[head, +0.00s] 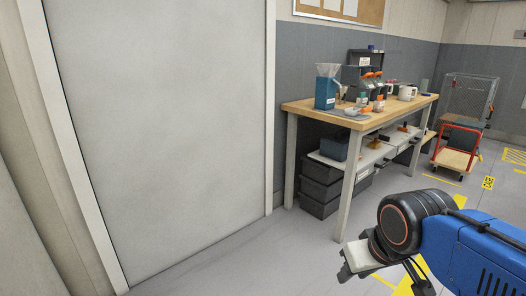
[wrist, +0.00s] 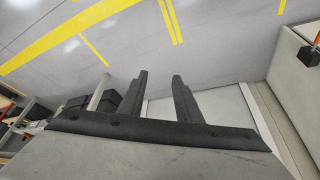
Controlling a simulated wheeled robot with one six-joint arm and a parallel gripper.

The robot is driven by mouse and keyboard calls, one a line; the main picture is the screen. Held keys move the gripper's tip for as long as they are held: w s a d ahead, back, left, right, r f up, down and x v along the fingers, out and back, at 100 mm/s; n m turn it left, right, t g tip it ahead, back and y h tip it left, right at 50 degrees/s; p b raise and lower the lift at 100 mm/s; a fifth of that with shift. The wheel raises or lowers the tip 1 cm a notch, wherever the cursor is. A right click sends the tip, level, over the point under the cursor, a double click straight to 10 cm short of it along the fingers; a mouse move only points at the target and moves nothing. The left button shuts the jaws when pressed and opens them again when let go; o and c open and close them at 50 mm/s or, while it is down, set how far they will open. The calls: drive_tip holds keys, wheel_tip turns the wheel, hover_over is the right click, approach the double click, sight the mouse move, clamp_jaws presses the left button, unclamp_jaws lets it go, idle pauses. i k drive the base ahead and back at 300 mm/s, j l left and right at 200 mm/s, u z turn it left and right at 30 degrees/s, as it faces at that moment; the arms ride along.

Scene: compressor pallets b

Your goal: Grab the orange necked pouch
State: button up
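Several small items with orange parts stand on the wooden workbench (head: 300,104) in the head view. They are too small for me to tell which is the orange necked pouch. My gripper (head: 358,272) is at the lower right of the head view, in front of the bench and well apart from it, lower than the bench top. In the wrist view my gripper (wrist: 158,74) shows two dark fingers with a clear gap between them and nothing held.
A blue container (head: 325,94) stands at the bench's left end, with a mug (head: 407,93) farther right. Dark crates (head: 320,190) are stacked under the bench. A red-framed cart (head: 455,160) stands beyond. A large pale door (head: 160,120) fills the left. The floor before the bench is clear.

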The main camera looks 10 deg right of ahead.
sight(379, 104)
drive_tip(key=i+l+z, duration=0.15)
drive_tip(key=i, duration=0.3)
drive_tip(key=i+l+z, duration=0.15)
drive_tip(key=i+l, duration=0.15)
drive_tip(key=i, duration=0.15)
drive_tip(key=i+l+z, duration=0.15)
drive_tip(key=i, duration=0.35)
